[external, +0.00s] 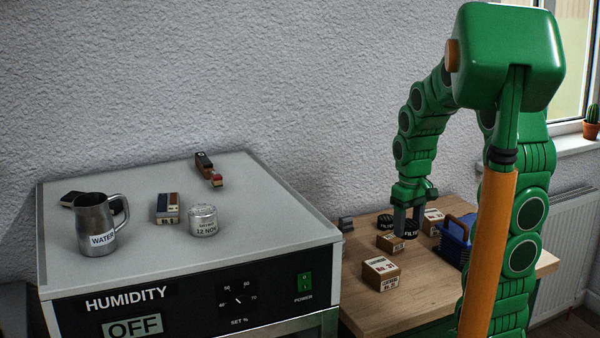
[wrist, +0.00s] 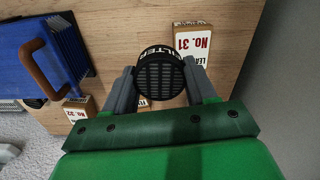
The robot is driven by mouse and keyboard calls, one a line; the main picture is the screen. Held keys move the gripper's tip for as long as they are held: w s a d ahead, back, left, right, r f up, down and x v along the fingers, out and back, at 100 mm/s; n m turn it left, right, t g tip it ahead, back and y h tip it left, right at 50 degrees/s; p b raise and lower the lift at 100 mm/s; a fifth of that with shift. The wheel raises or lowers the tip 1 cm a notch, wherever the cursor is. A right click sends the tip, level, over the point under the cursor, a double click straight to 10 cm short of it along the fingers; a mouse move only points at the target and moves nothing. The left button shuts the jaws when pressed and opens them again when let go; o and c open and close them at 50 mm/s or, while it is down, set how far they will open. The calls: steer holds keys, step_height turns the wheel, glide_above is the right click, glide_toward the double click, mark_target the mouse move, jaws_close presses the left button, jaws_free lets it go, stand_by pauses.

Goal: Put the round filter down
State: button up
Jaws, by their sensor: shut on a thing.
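The round filter (external: 411,228) is a black, short cylinder with a white "FILTER" label. It hangs in my gripper (external: 402,222) over the wooden table. A finger covers part of it in the external view. In the wrist view the filter (wrist: 160,78) shows its round grille between the two grey fingers of my gripper (wrist: 158,68), which are shut on its sides. It appears to be above the tabletop, but I cannot tell how large the gap is.
On the wooden table (external: 425,292) stand a No. 31 box (external: 381,273), a small box (external: 390,243) near the filter, another box (external: 433,216) behind and a blue handled container (external: 457,237). A grey humidity cabinet (external: 140,275) adjoins at left. The table's front is bare.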

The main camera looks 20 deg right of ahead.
steer(key=s, duration=0.8)
steer(key=shift+n, duration=0.3)
steer(key=w+f, duration=0.3)
steer(key=w, duration=0.1)
steer(key=w+d+f, duration=0.1)
steer(key=w+f, duration=0.2)
steer(key=w, duration=0.1)
steer(key=w+d+f, duration=0.1)
steer(key=w+f, duration=0.2)
steer(key=w, duration=0.2)
steer(key=shift+w+d+f, duration=0.1)
steer(key=shift+w+f, duration=0.4)
steer(key=shift+f, duration=0.2)
steer(key=shift+w+f, duration=0.1)
steer(key=shift+f, duration=1.45)
steer(key=shift+f, duration=0.15)
steer(key=o, duration=0.8)
steer(key=shift+c, duration=0.2)
